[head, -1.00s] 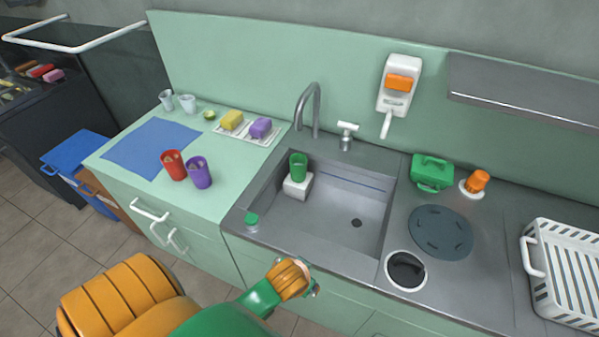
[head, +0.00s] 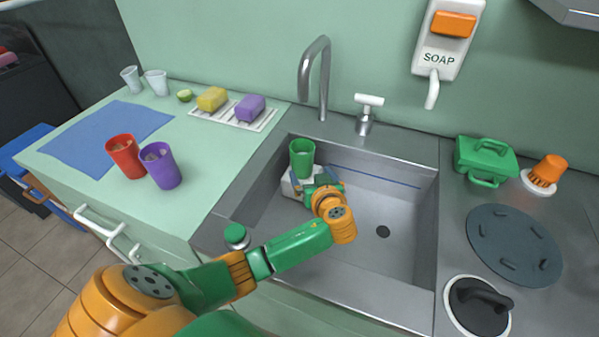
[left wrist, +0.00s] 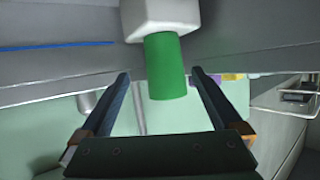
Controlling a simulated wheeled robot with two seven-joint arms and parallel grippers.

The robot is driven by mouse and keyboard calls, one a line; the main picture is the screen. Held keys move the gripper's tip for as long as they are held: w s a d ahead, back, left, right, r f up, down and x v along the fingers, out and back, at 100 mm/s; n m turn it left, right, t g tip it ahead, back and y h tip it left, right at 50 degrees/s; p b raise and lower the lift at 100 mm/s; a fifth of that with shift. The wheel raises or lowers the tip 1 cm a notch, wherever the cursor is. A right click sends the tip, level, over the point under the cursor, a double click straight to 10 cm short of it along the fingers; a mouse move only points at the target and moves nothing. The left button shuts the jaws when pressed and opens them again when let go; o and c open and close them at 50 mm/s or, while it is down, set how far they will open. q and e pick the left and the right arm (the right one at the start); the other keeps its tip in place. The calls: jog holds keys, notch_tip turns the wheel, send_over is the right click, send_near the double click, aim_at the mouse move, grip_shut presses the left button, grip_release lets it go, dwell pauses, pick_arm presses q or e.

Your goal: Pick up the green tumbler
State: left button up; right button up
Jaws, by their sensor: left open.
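The green tumbler (head: 302,157) stands upright on a white block (head: 289,184) in the back left corner of the sink. My left gripper (head: 302,183) is down in the sink just in front of the tumbler, its fingers partly hidden by my wrist. In the left wrist view, which is upside down, the green tumbler (left wrist: 166,68) shows in the gap between the two spread fingers of my left gripper (left wrist: 160,75). The gripper is open and empty. I cannot tell how far the tumbler sits between the fingers. My right gripper is not in view.
The sink (head: 400,235) walls surround my left gripper. A tall faucet (head: 323,80) rises behind the tumbler. A red cup (head: 124,157) and a purple cup (head: 160,166) stand on the left counter. A green-capped item (head: 236,235) stands at the sink's front left edge, near my forearm.

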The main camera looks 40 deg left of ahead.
aim_at(305, 166)
pick_arm(q)
jog(key=x, duration=0.6)
jog(key=shift+s+a+r, duration=0.15)
jog(key=shift+a+r, duration=0.05)
jog(key=shift+a, duration=0.25)
jog(key=shift+w+a+f, duration=0.15)
jog(key=shift+w, duration=0.05)
jog(key=shift+s, duration=0.1)
grip_shut()
jog(key=shift+r, duration=0.2)
